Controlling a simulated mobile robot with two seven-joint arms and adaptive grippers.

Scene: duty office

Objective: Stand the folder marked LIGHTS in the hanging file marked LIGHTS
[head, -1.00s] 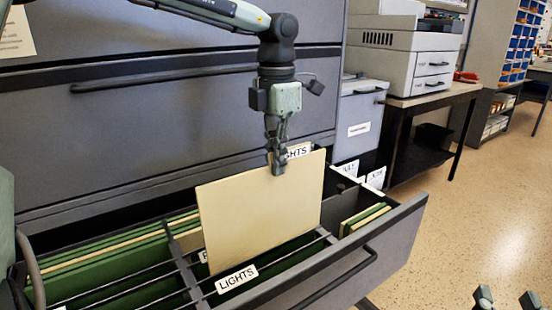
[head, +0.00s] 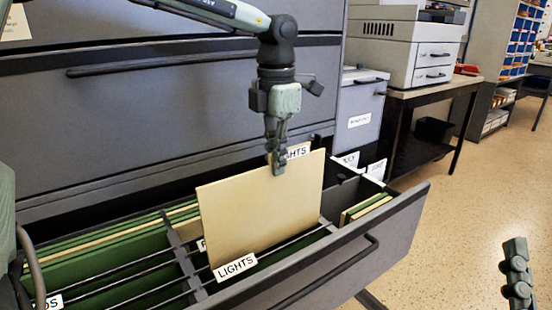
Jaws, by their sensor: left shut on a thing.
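The cream folder (head: 260,212) with a LIGHTS tab (head: 298,151) hangs upright from my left gripper (head: 278,165), which is shut on its top edge. The folder is over the open drawer. Its lower edge comes down to the rails, just behind the white LIGHTS label (head: 236,267) of a hanging file. I cannot tell whether that edge is inside the file, whose opening is largely hidden by the folder. My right gripper (head: 518,285) is at the lower right, away from the drawer, and its fingers are unclear.
The open grey drawer (head: 350,262) has metal rails and green hanging files (head: 100,252) at the left, with more folders (head: 366,208) at the right. The cabinet face (head: 170,115) rises close behind. A printer table (head: 440,92) stands behind right.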

